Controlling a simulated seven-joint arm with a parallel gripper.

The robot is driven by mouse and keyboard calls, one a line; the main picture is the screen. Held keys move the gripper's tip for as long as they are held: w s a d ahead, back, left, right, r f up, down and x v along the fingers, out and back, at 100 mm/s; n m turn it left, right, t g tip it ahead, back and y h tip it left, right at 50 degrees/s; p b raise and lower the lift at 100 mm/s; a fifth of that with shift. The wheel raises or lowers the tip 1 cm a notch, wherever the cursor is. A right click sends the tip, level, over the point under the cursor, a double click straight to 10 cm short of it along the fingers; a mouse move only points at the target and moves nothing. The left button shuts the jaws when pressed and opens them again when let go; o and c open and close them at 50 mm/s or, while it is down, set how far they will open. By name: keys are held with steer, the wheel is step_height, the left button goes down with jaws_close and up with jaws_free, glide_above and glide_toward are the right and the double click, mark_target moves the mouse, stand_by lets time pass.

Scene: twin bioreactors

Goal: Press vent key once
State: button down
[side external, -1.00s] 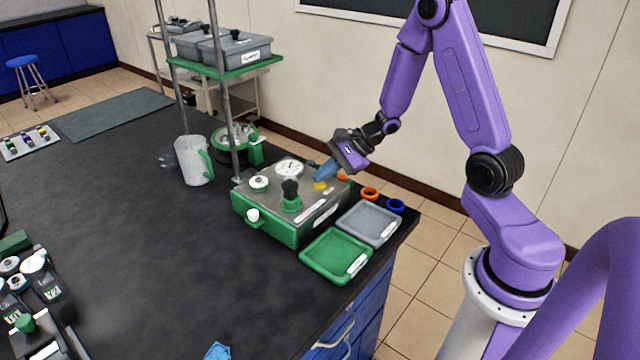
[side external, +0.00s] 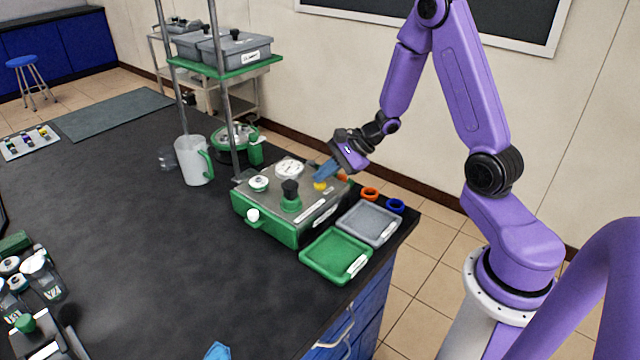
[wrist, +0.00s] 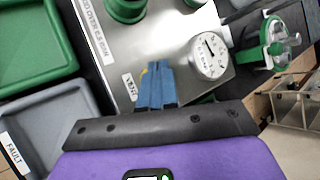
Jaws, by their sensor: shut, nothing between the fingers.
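The yellow vent key (side external: 320,185) sits on the metal top of a green-sided bioreactor console (side external: 262,226). My gripper (side external: 320,176) has its blue fingers shut and empty, tilted down just above the key in the side view; a small gap seems to show, but contact is hard to judge. In the wrist view the blue fingertips (wrist: 156,66) cover most of the key, and only a yellow sliver (wrist: 144,73) shows at their left. A white label reading like VENT (wrist: 129,87) lies just left of the fingers.
A round dial gauge (side external: 289,168) stands beside the fingers. A black-topped green knob (side external: 291,195) and a white cap (side external: 258,182) stand on the console. Green (side external: 336,278) and grey (side external: 398,234) trays lie to the right, near orange (side external: 370,193) and blue (side external: 396,205) rings.

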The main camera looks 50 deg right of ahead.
mark_target(324, 184)
steer(key=shift+r, duration=0.55)
steer(key=shift+r, duration=0.1)
steer(key=shift+r, duration=2.4)
steer(key=s+a+r+n+g, duration=0.3)
steer(key=s+a+n+g, duration=0.4)
steer(key=s+a+n, duration=0.75)
steer(key=s+d+r+n+h, duration=0.1)
steer(key=s+d+n+h, duration=0.2)
steer(key=s+n, duration=1.2)
steer(key=n+h, duration=0.1)
steer(key=h, duration=0.1)
steer(key=shift+r+n+h, duration=0.35)
steer(key=shift+r+h, duration=0.05)
